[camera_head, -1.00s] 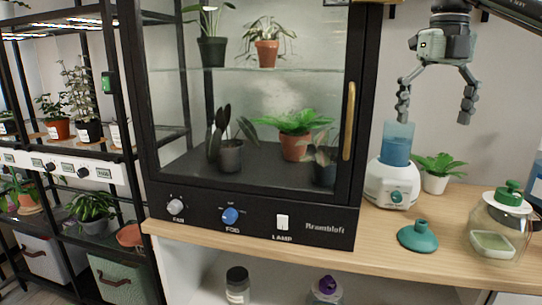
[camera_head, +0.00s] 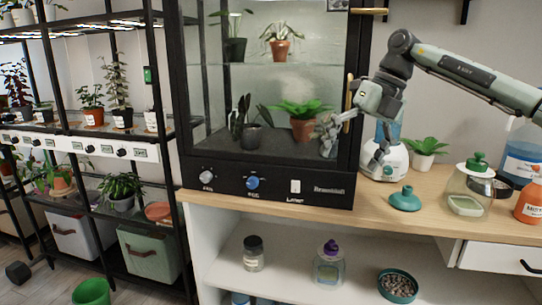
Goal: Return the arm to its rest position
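My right arm (camera_head: 470,75) comes in from the right edge and reaches left across the back wall. My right gripper (camera_head: 354,146) points down and left, with its two fingers spread apart and nothing between them. One finger shows against the right side of the glass cabinet (camera_head: 262,185), near its brass handle. The other finger shows in front of the white device with a blue tank (camera_head: 393,162), partly hiding it. I cannot tell whether either finger touches anything. My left gripper is not in view.
On the wooden counter (camera_head: 365,205) stand a green funnel-shaped piece (camera_head: 405,199), a potted plant (camera_head: 423,155), a glass jar with green lid (camera_head: 470,190) and an orange bottle (camera_head: 530,202). A shelf below holds jars. A plant rack (camera_head: 75,150) stands at left.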

